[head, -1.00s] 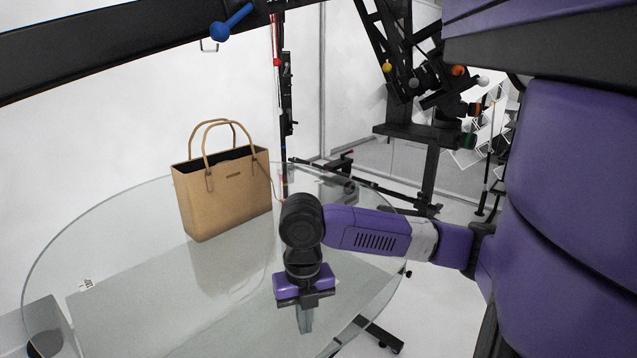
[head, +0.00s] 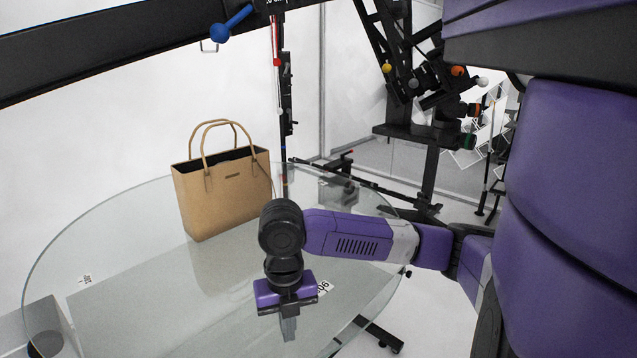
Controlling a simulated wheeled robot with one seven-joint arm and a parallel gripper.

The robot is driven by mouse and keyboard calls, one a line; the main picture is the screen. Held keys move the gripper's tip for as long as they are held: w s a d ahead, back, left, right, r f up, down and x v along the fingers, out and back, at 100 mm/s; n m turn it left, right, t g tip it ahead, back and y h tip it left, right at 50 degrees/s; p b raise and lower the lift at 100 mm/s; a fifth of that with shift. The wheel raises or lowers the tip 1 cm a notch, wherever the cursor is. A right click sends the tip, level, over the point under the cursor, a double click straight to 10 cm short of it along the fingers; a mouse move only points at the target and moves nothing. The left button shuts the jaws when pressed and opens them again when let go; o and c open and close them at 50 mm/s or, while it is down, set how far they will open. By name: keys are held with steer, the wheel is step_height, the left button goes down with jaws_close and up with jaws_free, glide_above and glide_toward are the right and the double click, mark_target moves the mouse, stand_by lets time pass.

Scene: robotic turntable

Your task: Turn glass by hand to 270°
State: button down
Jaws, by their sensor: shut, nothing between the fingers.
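The round glass turntable top (head: 130,225) fills the lower left of the head view. A tan handbag (head: 222,195) with two handles stands upright on it, toward the back. A small white label with dark marks (head: 86,280) is on the glass at the left. Another white label (head: 323,288) shows just right of my gripper, partly hidden by it. My gripper (head: 289,328) points down at the near right part of the glass, with its fingers shut and empty. I cannot tell whether the fingertips touch the glass.
A black stand with rods (head: 430,150) rises behind the glass at the right. A dark beam (head: 110,45) crosses the top left. A black foot (head: 380,338) sticks out below the glass at the right. The left part of the glass is clear.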

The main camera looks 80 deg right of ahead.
mark_target(236, 356)
steer(key=shift+a+f, duration=0.2)
steer(key=shift+f, duration=0.05)
steer(key=shift+w+a, duration=0.5)
steer(key=shift+w, duration=0.2)
steer(key=shift+w+a, duration=0.45)
steer(key=shift+w, duration=0.2)
steer(key=shift+w+a+r+p, duration=0.15)
steer(key=shift+w+a+p, duration=0.15)
steer(key=shift+w+a, duration=0.35)
steer(key=shift+w+a+r+p, duration=0.1)
steer(key=shift+w+a+p, duration=0.2)
steer(key=shift+w, duration=0.55)
steer(key=shift+w, duration=0.1)
steer(key=shift+w+a+f, duration=0.1)
steer(key=shift+w+a, duration=0.3)
steer(key=shift+w, duration=0.4)
steer(key=shift+w+a+f, duration=0.1)
steer(key=shift+w+a, duration=0.3)
steer(key=shift+w, duration=0.35)
